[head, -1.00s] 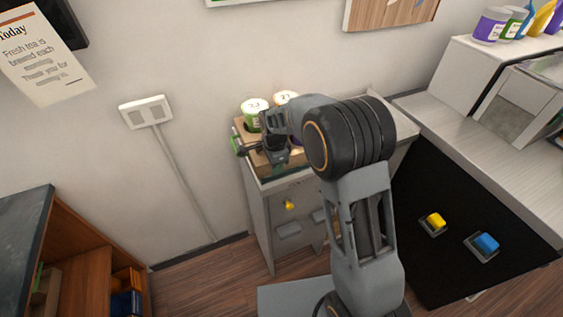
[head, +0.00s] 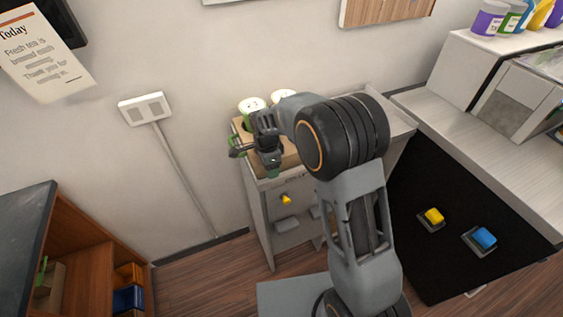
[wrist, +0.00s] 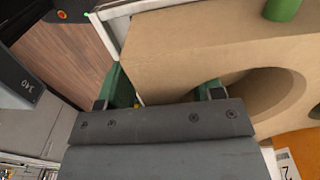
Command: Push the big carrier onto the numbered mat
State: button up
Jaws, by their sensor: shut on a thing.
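The big carrier is a brown cardboard holder with round openings (wrist: 185,40) on the small cabinet's top. It also shows in the head view (head: 240,126), partly hidden by my arm. A green cup with a white numbered lid (head: 252,106) stands in it, with another white-lidded cup (head: 284,97) beside it. My gripper (head: 256,160) is at the carrier's near side. In the wrist view its green fingertips (wrist: 164,90) are shut on the cardboard, one by the outer edge and one at an opening. An orange surface with a white numbered patch (wrist: 288,160), perhaps the mat, shows partly.
The cabinet (head: 258,215) stands against the wall, with a yellow knob (head: 286,199) on its front. A black panel with yellow (head: 432,217) and blue (head: 484,238) switches is to the right. A wooden shelf (head: 95,255) is at left, with open floor between.

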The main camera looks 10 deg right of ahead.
jog(key=shift+s+a+f, duration=0.2)
jog(key=shift+s+a, duration=0.1)
jog(key=shift+a, duration=0.25)
jog(key=shift+w+d+r, duration=0.15)
jog(key=shift+d+r, duration=0.05)
jog(key=shift+r, duration=0.1)
notch_tip(320, 180, up, 14)
jog(key=b, duration=0.1)
jog(key=shift+w+d+f, duration=0.15)
jog(key=shift+d, duration=0.05)
jog(key=s+d+n+t, duration=0.2)
jog(key=s+d+n, duration=0.3)
jog(key=s, duration=0.5)
jog(key=s+d+n+t, duration=0.2)
jog(key=s+d+n, duration=0.3)
jog(key=s+n, duration=0.5)
jog(key=shift+s+d+f, duration=0.2)
jog(key=shift+d+f, duration=0.05)
jog(key=shift+f, duration=0.15)
